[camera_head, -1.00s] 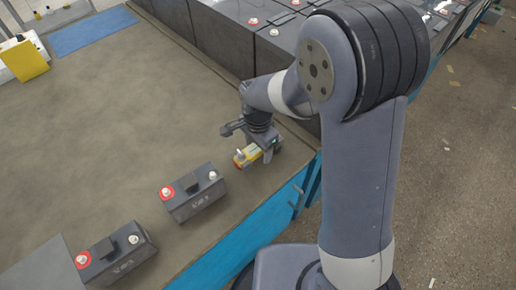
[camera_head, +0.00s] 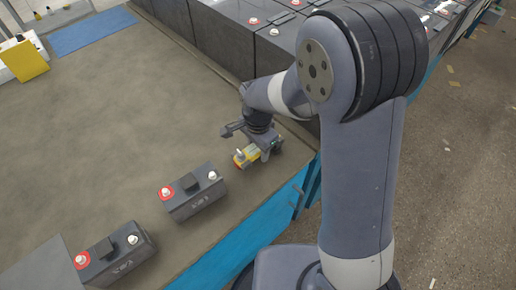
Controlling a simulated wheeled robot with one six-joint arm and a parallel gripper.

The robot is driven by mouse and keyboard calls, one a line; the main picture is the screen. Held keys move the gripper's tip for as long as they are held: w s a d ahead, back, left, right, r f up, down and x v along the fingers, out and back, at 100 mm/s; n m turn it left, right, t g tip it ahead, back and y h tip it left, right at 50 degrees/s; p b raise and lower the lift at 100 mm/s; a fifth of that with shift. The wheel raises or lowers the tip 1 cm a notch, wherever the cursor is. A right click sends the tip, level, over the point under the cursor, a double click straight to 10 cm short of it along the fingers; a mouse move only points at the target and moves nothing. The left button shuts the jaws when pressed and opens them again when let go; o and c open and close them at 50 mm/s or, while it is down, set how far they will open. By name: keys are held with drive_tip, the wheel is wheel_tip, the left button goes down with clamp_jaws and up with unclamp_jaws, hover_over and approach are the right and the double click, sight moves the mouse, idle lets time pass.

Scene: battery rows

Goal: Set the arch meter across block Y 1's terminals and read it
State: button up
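Two dark battery blocks stand on the grey-brown bench top, each with a red-ringed terminal at left, a pale terminal at right and a dark handle between. The nearer block to my gripper (camera_head: 195,194) is in the middle; the other block (camera_head: 118,256) is at lower left. Their white markings are too small to read surely. My gripper (camera_head: 256,151) is above and right of the middle block, apart from it. It appears shut on a small yellow-and-grey device (camera_head: 246,157), seemingly the arch meter. The fingertips are partly hidden, and no reading is visible.
A row of larger dark blocks (camera_head: 222,40) with terminals stands along the back. The bench's blue front edge (camera_head: 250,235) runs beside my arm. The bench middle (camera_head: 110,130) is clear.

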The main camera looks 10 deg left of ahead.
drive_tip(key=c, duration=0.8)
